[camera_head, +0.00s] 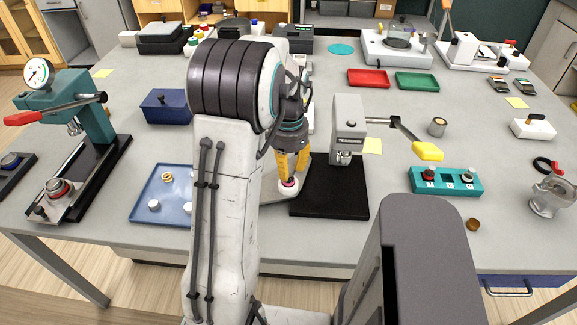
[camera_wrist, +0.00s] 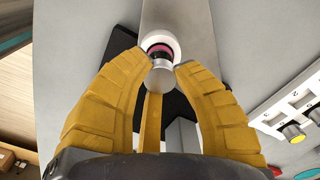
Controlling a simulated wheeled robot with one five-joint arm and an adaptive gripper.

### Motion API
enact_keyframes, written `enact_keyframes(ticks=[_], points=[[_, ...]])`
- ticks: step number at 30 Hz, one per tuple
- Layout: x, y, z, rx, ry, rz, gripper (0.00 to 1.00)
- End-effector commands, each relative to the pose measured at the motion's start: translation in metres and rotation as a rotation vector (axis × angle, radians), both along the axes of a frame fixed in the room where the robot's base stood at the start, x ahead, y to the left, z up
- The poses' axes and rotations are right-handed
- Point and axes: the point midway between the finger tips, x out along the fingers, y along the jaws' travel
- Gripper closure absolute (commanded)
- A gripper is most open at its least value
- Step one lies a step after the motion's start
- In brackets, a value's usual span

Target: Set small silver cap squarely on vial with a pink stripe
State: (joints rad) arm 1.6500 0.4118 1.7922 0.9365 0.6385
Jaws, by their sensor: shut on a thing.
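My gripper (camera_wrist: 162,75) has yellow fingers and is shut on the small silver cap (camera_wrist: 160,80), which shows between the fingertips in the wrist view. Just beyond the cap is the vial with a pink stripe (camera_wrist: 158,50), in a round white holder (camera_wrist: 173,43). The cap overlaps part of the vial in this view; I cannot tell whether they touch. In the head view my gripper (camera_head: 291,165) points down right over the vial (camera_head: 289,183). The cap is hidden there behind the fingers.
A grey press (camera_head: 348,130) with a black base (camera_head: 330,195) and a yellow-tipped lever (camera_head: 427,151) stands just right of my gripper. A blue tray (camera_head: 150,185) with small round pieces lies left. A teal rack (camera_head: 452,188) stands right. My arm hides part of the table.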

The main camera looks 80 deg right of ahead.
Motion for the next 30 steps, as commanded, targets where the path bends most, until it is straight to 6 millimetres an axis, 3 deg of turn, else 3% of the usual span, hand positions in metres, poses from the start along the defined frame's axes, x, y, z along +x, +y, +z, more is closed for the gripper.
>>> enact_keyframes(ticks=[17,18,24,26,30], points=[[0.0,0.0,-0.013,0.001,-0.001,0.0,0.82],[0.0,0.0,-0.012,0.0,0.0,0.0,0.68],[0.0,0.0,-0.012,0.0,0.0,0.0,0.5],[0.0,0.0,-0.012,0.0,0.0,0.0,0.44],[0.0,0.0,-0.012,0.0,0.0,0.0,0.44]])
